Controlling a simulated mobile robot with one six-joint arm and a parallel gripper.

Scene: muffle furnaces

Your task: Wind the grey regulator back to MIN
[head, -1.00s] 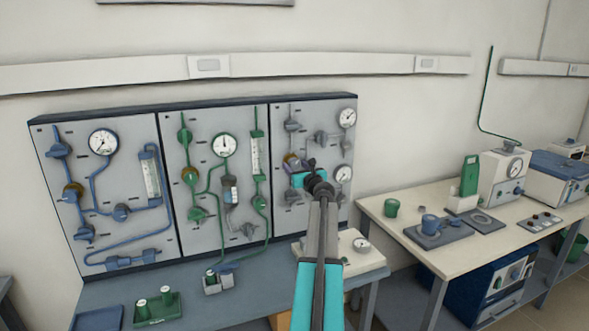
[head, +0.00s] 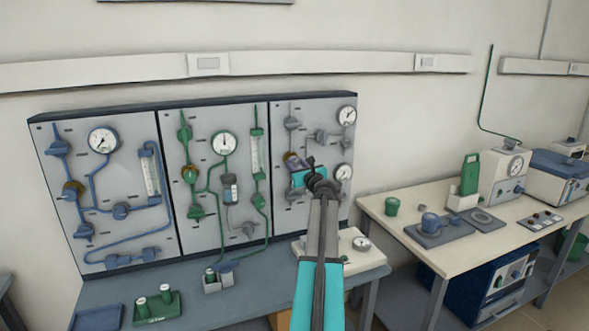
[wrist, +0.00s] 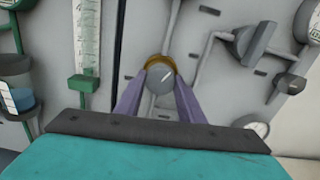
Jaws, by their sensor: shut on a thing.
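The grey regulator knob (wrist: 160,85) sits on the right-hand panel, with a brass-coloured ring (wrist: 157,62) around it and a pale mark on its face. In the wrist view my gripper (wrist: 160,88) has its two purple fingers on either side of the knob, shut on it. In the head view my gripper (head: 292,158) reaches the right panel (head: 284,222), and my arm and gripper hide most of the regulator. The MIN marking cannot be read in either view.
Two gauges, an upper (head: 346,115) and a lower one (head: 343,172), sit right of the regulator. Grey pipes and a grey valve (wrist: 255,44) are close by. The green flow tube (wrist: 85,45) is to the left. A workbench (head: 375,205) stands at right.

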